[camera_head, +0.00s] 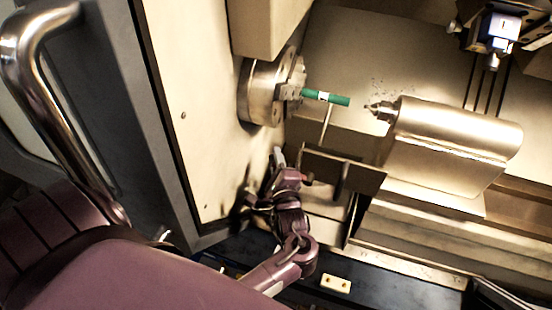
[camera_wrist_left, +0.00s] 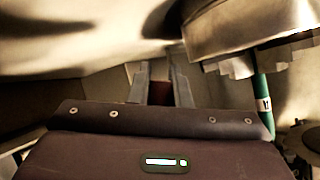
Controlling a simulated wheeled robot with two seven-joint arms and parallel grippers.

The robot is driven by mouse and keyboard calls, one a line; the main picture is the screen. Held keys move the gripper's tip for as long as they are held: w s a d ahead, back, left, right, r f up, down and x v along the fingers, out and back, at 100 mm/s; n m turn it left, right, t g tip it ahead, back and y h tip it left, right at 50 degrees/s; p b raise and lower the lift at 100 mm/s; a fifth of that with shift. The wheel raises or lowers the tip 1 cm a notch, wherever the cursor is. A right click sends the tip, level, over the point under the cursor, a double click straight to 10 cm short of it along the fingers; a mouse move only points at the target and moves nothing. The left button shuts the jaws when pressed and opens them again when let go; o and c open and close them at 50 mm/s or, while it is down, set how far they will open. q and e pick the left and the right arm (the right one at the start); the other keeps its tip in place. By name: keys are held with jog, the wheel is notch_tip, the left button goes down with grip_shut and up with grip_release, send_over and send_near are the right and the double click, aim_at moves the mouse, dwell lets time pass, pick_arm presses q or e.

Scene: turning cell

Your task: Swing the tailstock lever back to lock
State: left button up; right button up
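The tailstock (camera_head: 455,128) is the rounded metal body at the right of the head view, its pointed centre facing left. I cannot make out its lever for sure; a dark upright bar (camera_head: 342,180) stands below and left of it. My left gripper (camera_head: 279,160) is inside the machine, below the chuck and well left of the tailstock. In the left wrist view its two grey fingers (camera_wrist_left: 160,82) stand apart, with a dark reddish patch between them that I cannot identify. My right gripper is not in view.
The chuck (camera_head: 262,92) holds a green bar (camera_head: 326,97) with a white band, pointing at the tailstock centre; it also shows in the left wrist view (camera_wrist_left: 263,95). A blue-fronted tool holder (camera_head: 497,30) hangs at top right. A small pale block (camera_head: 335,284) lies on the front sill.

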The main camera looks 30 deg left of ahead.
pick_arm(q)
grip_shut()
jog(key=d+r+m+t+p, duration=0.1)
jog(key=m+p, duration=0.1)
jog(key=r+m+t+p, duration=0.1)
jog(key=m+p, duration=0.1)
jog(key=d+r+m+t+p, duration=0.1)
jog(key=r+p, duration=0.1)
jog(key=shift+w+d+m+y, duration=0.3)
jog(key=shift+m+y, duration=0.1)
jog(key=o, duration=0.6)
grip_release()
jog(key=shift+r, duration=0.1)
jog(key=shift+o, duration=0.2)
